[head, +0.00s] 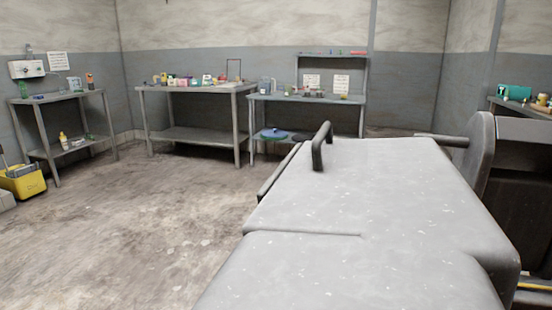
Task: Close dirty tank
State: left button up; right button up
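A large grey machine body with a speckled top (350,200) fills the lower right of the head view. It appears to be the one with the dirty tank, but no label shows. A dark upright handle (320,147) stands on its far left edge. A seam (300,233) crosses part of the top. I cannot tell which panel is the tank lid or whether it is open. A rounded dark grey part with a bar (482,155) stands at its right side. Neither of my grippers is in view.
Metal tables with small items stand along the back wall: a left one (62,97), a middle one (190,90) and a right one (305,98). A yellow mop bucket (22,181) is at the far left. The floor (140,220) left of the machine is clear.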

aim_at(366, 224)
jog(key=k, duration=1.45)
